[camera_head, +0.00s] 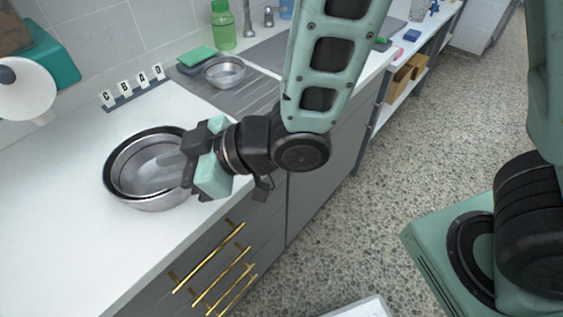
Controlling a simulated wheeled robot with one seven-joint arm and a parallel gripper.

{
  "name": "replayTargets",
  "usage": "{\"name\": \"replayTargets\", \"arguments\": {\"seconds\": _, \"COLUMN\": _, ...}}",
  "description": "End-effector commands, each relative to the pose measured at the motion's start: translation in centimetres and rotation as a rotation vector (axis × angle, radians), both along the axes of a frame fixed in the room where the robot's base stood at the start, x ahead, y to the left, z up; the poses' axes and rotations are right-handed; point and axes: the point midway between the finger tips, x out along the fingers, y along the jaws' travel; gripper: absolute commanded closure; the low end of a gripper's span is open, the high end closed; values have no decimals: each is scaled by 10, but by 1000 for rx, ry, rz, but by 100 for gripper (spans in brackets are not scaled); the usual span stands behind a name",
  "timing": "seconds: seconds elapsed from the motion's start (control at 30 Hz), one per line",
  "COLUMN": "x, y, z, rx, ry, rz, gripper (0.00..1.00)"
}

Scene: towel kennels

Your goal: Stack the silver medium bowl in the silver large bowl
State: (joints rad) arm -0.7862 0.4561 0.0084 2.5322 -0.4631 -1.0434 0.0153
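The silver large bowl (109,183) stands on the white counter at the left. The silver medium bowl (147,172) appears to sit inside it, with its rim a little inside the larger rim and slightly off centre. My gripper (187,163) is at the right side of the two bowls, with its fingers at or over their right rims. The fingers and wrist hide that part of the rims. I cannot tell whether the fingers are closed on the inner rim or apart from it.
A smaller silver bowl (224,73) stands on the grey drainboard by a green sponge (196,55) and a green bottle (223,27). Letter cards (131,86) stand behind the bowls. A paper roll (27,88) is at far left. The counter's front left is clear.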

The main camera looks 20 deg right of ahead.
Motion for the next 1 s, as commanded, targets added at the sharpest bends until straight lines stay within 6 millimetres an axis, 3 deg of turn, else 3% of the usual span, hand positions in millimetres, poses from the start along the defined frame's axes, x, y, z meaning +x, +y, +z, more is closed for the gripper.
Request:
{"name": "replayTargets", "arguments": {"seconds": 0.17, "x": 12, "y": -18, "z": -1, "rx": -108, "ry": 36, "rz": -84, "gripper": 73}}
{"name": "replayTargets", "arguments": {"seconds": 0.37, "x": 17, "y": -76, "z": -5, "rx": -377, "ry": 190, "rz": -275, "gripper": 73}}
{"name": "replayTargets", "arguments": {"seconds": 0.47, "x": 4, "y": -110, "z": -4, "rx": -511, "ry": 299, "rz": -361, "gripper": 73}}
{"name": "replayTargets", "arguments": {"seconds": 0.7, "x": -57, "y": -177, "z": 10, "rx": -779, "ry": 582, "rz": -489, "gripper": 73}}
{"name": "replayTargets", "arguments": {"seconds": 0.83, "x": -84, "y": -196, "z": 17, "rx": -864, "ry": 685, "rz": -512, "gripper": 73}}
{"name": "replayTargets", "arguments": {"seconds": 1.0, "x": -99, "y": -204, "z": 21, "rx": -905, "ry": 738, "rz": -518, "gripper": 73}}
